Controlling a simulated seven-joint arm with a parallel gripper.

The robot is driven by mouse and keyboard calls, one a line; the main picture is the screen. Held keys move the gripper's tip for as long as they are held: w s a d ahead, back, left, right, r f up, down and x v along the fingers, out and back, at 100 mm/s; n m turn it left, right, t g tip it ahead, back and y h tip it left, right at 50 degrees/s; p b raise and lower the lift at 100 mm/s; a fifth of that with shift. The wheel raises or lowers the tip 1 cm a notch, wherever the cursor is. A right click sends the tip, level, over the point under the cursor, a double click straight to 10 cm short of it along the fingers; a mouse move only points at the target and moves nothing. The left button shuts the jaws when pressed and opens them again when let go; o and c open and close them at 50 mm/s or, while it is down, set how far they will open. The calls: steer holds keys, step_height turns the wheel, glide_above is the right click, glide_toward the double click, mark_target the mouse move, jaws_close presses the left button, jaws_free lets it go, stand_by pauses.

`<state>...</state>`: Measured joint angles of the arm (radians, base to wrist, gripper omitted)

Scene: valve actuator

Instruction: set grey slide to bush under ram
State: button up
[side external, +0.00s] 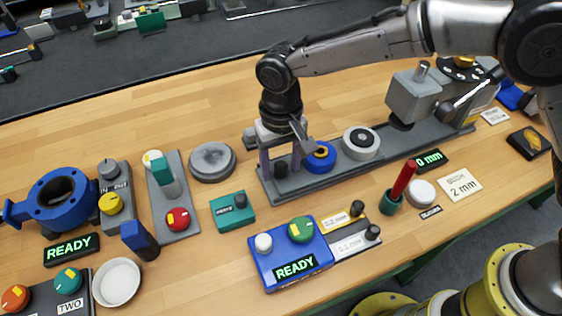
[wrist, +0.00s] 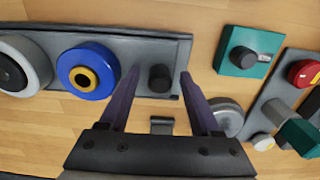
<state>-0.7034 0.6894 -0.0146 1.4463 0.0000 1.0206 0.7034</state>
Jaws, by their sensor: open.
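The grey slide (side external: 390,150) is a long flat bar running from the middle of the bench to the back right. A black knob (side external: 281,170) stands at its near left end. A blue bush (side external: 319,158) with a yellow centre and a larger grey ring (side external: 361,143) sit along it. The ram (side external: 413,96) is a grey block over the slide's far right part; neither round piece is under it. My gripper (side external: 280,166) is open, pointing down, with its fingers on either side of the knob. The wrist view shows gaps between the fingers and the knob (wrist: 160,78).
A teal box (side external: 232,209) and a round grey disc (side external: 213,161) lie left of the slide. A blue READY box (side external: 289,254) stands in front. A red-handled tool (side external: 403,180) and a 0 mm display (side external: 430,159) are close to the slide's front edge.

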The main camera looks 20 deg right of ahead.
jaws_close()
stand_by(1.4)
